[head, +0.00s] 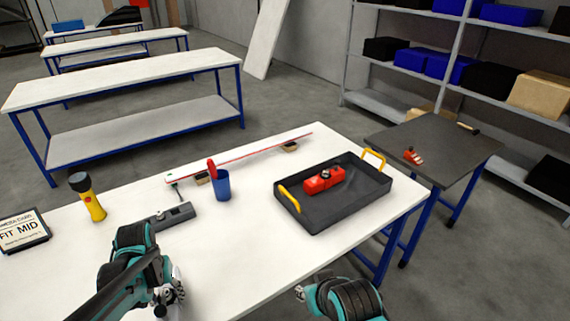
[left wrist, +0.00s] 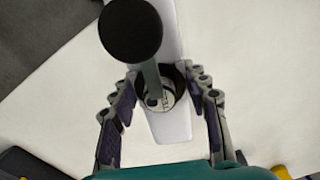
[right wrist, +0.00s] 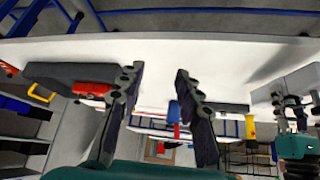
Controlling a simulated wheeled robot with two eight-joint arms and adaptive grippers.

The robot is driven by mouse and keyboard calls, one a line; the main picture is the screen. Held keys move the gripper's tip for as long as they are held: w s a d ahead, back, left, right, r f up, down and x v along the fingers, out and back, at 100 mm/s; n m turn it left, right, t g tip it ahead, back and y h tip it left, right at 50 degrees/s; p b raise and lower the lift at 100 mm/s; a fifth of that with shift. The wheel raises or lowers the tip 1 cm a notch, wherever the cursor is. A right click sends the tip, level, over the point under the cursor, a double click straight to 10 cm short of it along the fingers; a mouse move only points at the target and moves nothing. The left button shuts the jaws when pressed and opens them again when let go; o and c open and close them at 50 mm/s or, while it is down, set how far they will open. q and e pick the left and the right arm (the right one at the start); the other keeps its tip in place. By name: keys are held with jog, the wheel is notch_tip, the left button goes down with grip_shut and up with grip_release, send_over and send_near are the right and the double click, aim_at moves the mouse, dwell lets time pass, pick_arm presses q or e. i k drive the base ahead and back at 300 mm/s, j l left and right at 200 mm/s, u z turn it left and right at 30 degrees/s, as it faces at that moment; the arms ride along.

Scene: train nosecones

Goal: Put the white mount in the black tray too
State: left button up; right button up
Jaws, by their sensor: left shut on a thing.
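The white mount (left wrist: 172,122) is between the fingers of my left gripper (left wrist: 160,88), which is shut on it. A dark ring and a grey stem with a black round knob (left wrist: 130,30) show over it. In the head view my left gripper (head: 165,292) is over the front left of the white table, and the mount is mostly hidden there. The black tray (head: 318,212) with yellow handles is at the table's right, holding a red block (head: 324,181). My right gripper (right wrist: 155,85) is open and empty; in the head view it is at the front edge.
A blue cup (head: 222,186) with a red-handled tool stands left of the tray. A grey clamp-like tool (head: 172,216), a yellow torch (head: 90,200) and a black-and-white box (head: 22,230) are further left. A long strip (head: 240,153) lies on blocks behind. The table's front middle is clear.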

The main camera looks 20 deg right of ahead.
aim_at(343, 201)
jog(key=l+z, duration=0.15)
jog(key=l, duration=0.7)
jog(key=l+z, duration=0.15)
jog(key=l, duration=0.7)
jog(key=i+l+z, duration=0.1)
jog(key=l, duration=0.7)
jog(key=i, duration=0.05)
